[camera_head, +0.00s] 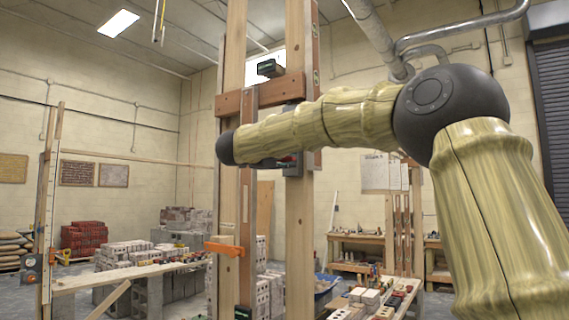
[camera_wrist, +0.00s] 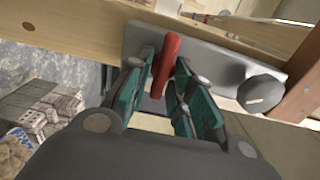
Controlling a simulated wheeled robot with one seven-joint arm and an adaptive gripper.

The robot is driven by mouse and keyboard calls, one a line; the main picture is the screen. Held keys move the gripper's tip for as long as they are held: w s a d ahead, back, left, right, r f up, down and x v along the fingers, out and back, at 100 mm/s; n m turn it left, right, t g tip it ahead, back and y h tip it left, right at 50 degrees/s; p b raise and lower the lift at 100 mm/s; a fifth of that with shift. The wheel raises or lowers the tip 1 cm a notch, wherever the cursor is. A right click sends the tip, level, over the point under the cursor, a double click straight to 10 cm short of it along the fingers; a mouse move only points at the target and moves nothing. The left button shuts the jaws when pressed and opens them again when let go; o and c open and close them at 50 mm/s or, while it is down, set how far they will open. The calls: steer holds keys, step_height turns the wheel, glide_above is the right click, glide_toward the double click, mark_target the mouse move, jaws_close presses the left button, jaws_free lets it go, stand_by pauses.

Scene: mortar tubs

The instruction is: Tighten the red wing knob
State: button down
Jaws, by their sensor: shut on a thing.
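The red wing knob (camera_wrist: 167,58) shows in the wrist view as an upright red bar in front of a grey metal plate (camera_wrist: 212,66) on a wooden post. My gripper (camera_wrist: 165,78) has its green-padded fingers on either side of the knob and is shut on it. The knob's lower end and its shaft are partly hidden between the fingers. In the head view my arm reaches across the tall wooden posts (camera_head: 299,205). The red knob cannot be made out clearly there, and my forearm covers part of that area.
A round dark grey knob (camera_wrist: 262,93) sits on the same plate, right of my fingers. A wooden crosspiece (camera_head: 262,94) spans the posts above my arm. A bench (camera_head: 140,272) with bricks stands left, and a low table (camera_head: 370,301) with blocks stands right of the posts.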

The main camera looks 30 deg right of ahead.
steer(key=shift+f, duration=0.2)
steer(key=c, duration=1.5)
jaws_free()
steer(key=shift+d+r, duration=0.1)
steer(key=v, duration=1.2)
